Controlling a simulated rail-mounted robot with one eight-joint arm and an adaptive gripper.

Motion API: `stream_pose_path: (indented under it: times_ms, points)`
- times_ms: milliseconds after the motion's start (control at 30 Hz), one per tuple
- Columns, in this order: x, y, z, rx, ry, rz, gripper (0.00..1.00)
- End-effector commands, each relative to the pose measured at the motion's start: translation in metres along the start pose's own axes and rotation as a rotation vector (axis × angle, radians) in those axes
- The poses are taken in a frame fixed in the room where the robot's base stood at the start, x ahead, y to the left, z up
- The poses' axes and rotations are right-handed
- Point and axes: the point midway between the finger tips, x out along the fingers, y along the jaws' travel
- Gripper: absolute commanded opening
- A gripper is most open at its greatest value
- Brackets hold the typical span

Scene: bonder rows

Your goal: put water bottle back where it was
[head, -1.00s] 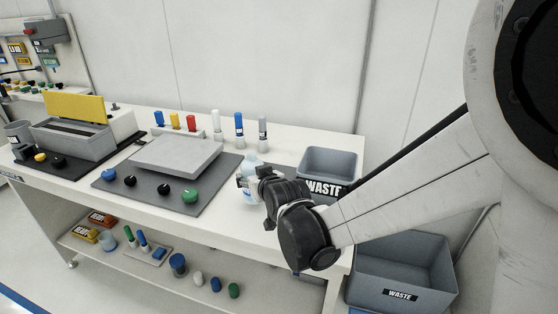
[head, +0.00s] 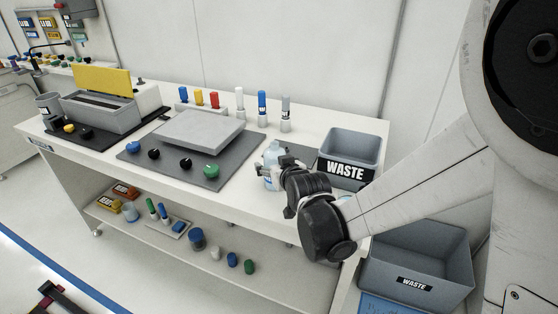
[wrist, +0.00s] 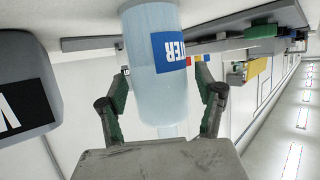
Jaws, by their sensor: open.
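The water bottle (head: 271,153), pale blue and translucent, is on the white bench just right of the dark mat, near the front edge. My gripper (head: 270,176) is at it, and the arm hides part of the bottle in the head view. In the wrist view the picture is upside down, and the bottle (wrist: 150,85) with its blue WATER label lies between the two fingers of my gripper (wrist: 163,78). The fingers are open on either side of it. I cannot tell whether either one touches it.
A grey WASTE bin (head: 352,150) stands on the bench right of the bottle; a larger one (head: 420,262) is below. A grey plate (head: 198,130) and several knobs are on the mat (head: 236,160). Several markers stand behind. The lower shelf (head: 170,235) holds small items.

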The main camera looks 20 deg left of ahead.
Motion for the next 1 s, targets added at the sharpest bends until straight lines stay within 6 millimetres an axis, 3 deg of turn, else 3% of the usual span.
stream_pose_path:
  times_ms: [267,700,1000]
  points:
    - [-0.007,0.0,-0.003,0.0,0.0,0.0,0.67]
    - [-0.082,0.0,-0.003,-0.001,0.0,0.0,0.67]
    - [-0.115,0.0,-0.003,-0.001,0.0,0.0,0.67]
